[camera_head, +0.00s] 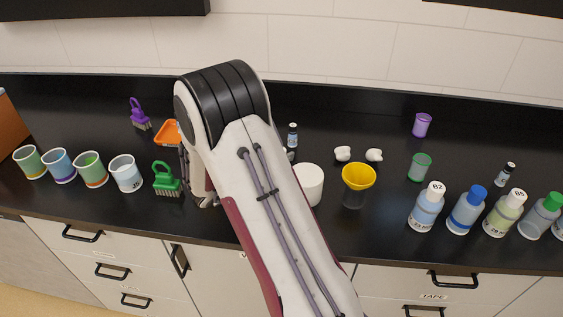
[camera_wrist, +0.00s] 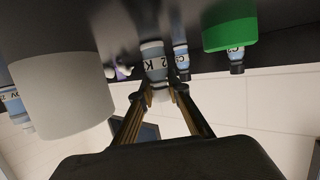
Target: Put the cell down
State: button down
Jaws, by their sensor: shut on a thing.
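My gripper (camera_wrist: 157,92) is shut on the cell, a small vial (camera_wrist: 154,62) with a pale blue-grey label showing "K" and "2". In the wrist view, which looks upside down, the vial sits between the two fingertips with the dark counter at the top of the picture. I cannot tell whether the vial touches the counter. In the head view my own arm hides most of the gripper and the held vial.
A white cup (camera_head: 311,186) stands right of my arm; it looms large in the wrist view (camera_wrist: 62,95). Several cups stand left, several bottles right.

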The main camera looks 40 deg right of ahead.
jog(key=shift+r, duration=0.15)
jog(key=shift+r, duration=4.85)
jog(key=shift+w, duration=0.1)
